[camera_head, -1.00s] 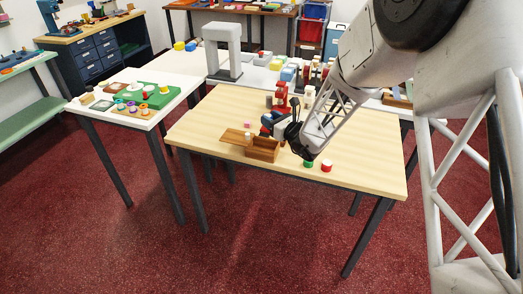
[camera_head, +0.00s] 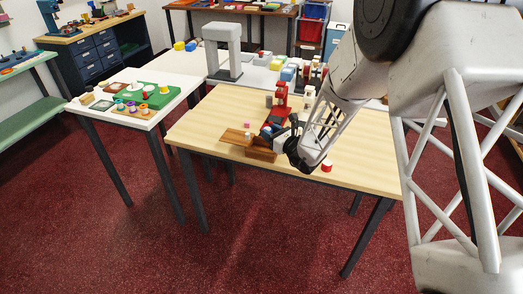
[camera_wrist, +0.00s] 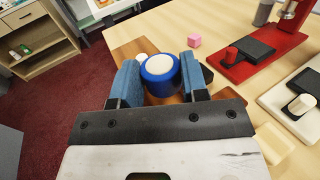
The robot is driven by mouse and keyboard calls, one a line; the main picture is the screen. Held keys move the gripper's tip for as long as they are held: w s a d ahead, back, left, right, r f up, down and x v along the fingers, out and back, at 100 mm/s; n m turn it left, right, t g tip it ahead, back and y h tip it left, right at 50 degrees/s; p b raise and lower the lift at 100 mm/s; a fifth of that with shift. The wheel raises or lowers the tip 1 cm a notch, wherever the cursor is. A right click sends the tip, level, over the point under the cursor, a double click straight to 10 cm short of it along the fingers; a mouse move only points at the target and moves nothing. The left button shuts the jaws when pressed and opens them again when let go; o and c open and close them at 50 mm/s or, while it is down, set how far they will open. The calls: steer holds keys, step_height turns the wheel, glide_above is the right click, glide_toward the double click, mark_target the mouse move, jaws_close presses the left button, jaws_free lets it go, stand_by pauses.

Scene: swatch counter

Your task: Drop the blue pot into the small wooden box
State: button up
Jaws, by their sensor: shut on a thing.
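The blue pot (camera_wrist: 160,70), with a white top, sits between the blue-padded fingers of my gripper (camera_wrist: 161,80) in the wrist view. My gripper is shut on it. I cannot tell whether the pot is over the box opening.
A flat brown board (camera_head: 234,137) lies left of the box, with a pink cube (camera_wrist: 194,41) behind. A red press-like tool (camera_wrist: 243,60) and a white one (camera_wrist: 295,106) stand to the right. A red pot (camera_head: 327,165) stands at the front. The table's left end is clear.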

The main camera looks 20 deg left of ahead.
steer(key=o, duration=1)
steer(key=shift+d, duration=0.15)
steer(key=shift+v, duration=3.85)
steer(key=shift+s, duration=0.1)
